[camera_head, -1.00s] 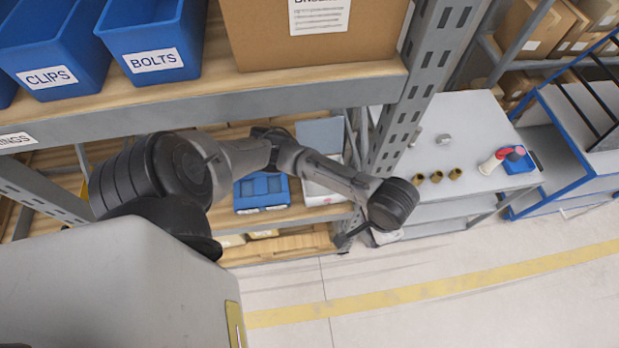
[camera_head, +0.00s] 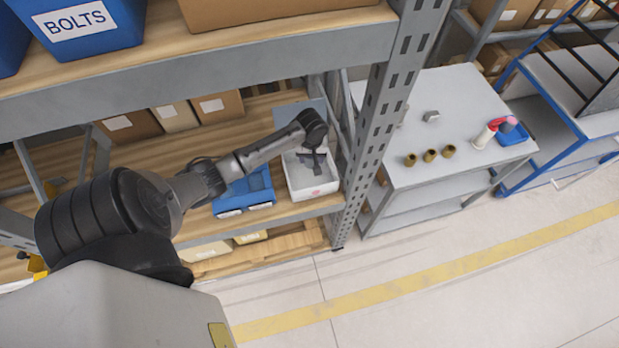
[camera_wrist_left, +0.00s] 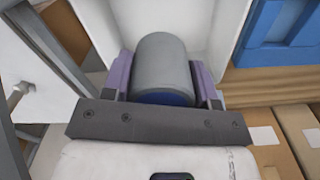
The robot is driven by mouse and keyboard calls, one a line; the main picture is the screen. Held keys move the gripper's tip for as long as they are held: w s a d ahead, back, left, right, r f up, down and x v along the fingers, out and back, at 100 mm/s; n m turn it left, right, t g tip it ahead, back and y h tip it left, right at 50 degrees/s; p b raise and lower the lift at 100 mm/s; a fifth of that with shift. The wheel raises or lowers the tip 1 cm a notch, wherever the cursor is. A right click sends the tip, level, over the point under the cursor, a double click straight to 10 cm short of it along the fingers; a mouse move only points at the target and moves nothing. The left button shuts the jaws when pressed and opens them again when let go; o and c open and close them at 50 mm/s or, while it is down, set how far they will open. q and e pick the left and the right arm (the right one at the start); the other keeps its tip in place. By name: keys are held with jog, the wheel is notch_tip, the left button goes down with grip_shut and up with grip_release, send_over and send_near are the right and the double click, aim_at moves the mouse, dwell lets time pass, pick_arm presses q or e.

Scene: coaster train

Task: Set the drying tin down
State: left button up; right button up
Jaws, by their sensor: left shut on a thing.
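The tin is a grey cylinder (camera_wrist_left: 163,62) with a dark blue end, in the left wrist view. My left gripper (camera_wrist_left: 162,78) is shut on it, with a purple pad on each side. In the head view my left gripper (camera_head: 313,158) points down at a white open bin (camera_head: 318,194) on the middle shelf. The bin's pale wall (camera_wrist_left: 222,28) shows around the tin in the wrist view. Whether the tin touches the bin floor cannot be told. The tin is not clear in the head view. My right gripper is not in view.
A blue bin (camera_head: 246,193) stands left of the white bin. A perforated grey post (camera_head: 375,140) rises close to its right. The upper shelf edge (camera_head: 200,88) overhangs. A grey table (camera_head: 460,105) holds several brass pieces. Cardboard boxes (camera_head: 173,117) stand behind.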

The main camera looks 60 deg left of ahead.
pick_arm(q)
send_over(310, 176)
notch_tip(310, 176, down, 5)
jog(key=shift+s+f, duration=0.1)
jog(key=shift+f, duration=0.05)
jog(key=shift+f+b, duration=0.45)
jog(key=shift+f, duration=2.1)
jog(key=shift+f, duration=0.2)
jog(key=o, duration=1)
jog(key=shift+r, duration=0.15)
